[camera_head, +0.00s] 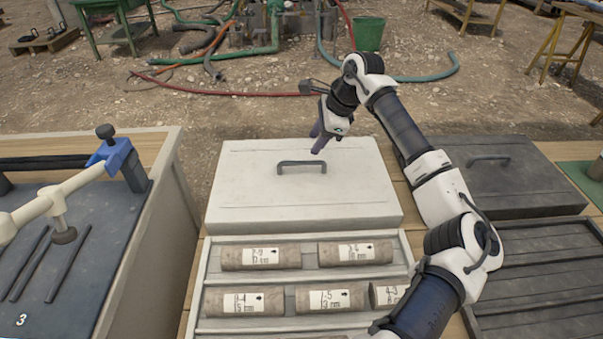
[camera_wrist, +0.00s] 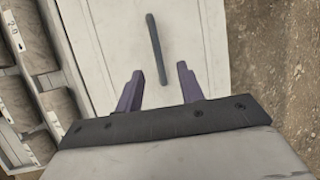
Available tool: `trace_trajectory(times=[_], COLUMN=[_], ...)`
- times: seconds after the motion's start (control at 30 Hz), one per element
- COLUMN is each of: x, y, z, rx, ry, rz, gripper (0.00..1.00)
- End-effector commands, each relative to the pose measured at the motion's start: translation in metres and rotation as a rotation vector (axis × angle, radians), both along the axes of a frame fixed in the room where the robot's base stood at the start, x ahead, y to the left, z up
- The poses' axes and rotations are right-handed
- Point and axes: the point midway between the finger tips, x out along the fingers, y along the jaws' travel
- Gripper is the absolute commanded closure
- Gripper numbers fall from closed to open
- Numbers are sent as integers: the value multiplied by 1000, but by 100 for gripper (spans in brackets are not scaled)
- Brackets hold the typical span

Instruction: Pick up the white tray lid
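The white tray lid (camera_head: 300,197) lies flat behind the core tray, with a dark bar handle (camera_head: 302,164) on top. The lid (camera_wrist: 115,35) and its handle (camera_wrist: 157,48) also show in the wrist view. My gripper (camera_head: 318,143) is above the lid's back part, just right of and behind the handle in the head view.
A white tray (camera_head: 212,277) with several labelled core cylinders stands in front of the lid. A dark lid (camera_head: 513,182) and dark tray (camera_head: 545,255) are at the right. A bench (camera_head: 75,265) with a blue clamp (camera_head: 117,155) is at the left. Gravel ground lies behind.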

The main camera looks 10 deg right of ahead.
Motion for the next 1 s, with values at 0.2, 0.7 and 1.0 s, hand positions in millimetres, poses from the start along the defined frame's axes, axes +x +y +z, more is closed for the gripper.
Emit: trace_trajectory(times=[0.2, 0.7, 1.0], x=[6, 14, 15], y=[9, 28, 28], z=[-22, -71, -72], rx=[2, 1, 1], ry=[-1, -1, -1], rz=[1, 1, 1], gripper=[62, 62, 62])
